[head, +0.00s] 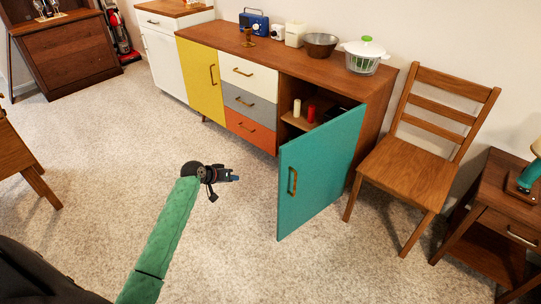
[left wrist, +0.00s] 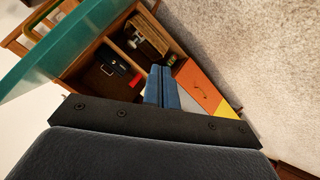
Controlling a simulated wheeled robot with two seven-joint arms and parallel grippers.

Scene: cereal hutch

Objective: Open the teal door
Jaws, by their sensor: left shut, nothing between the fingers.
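The teal door (head: 322,172) of the sideboard (head: 285,62) stands wide open, swung out into the room, with its brass handle (head: 292,181) facing left. Behind it the compartment is partly visible. My left gripper (head: 236,178) is shut and empty, in front of the sideboard and left of the door, apart from the handle. In the left wrist view its closed blue fingers (left wrist: 162,88) point toward the open compartment, and the teal door (left wrist: 60,55) shows at the upper left. My right gripper is not in view.
A red candle (head: 311,113) and a cream candle (head: 297,108) stand inside the compartment. A wooden chair (head: 415,160) stands right of the door, close to it. A yellow door (head: 200,80) and drawers are shut. Carpet (head: 110,150) to the left is clear.

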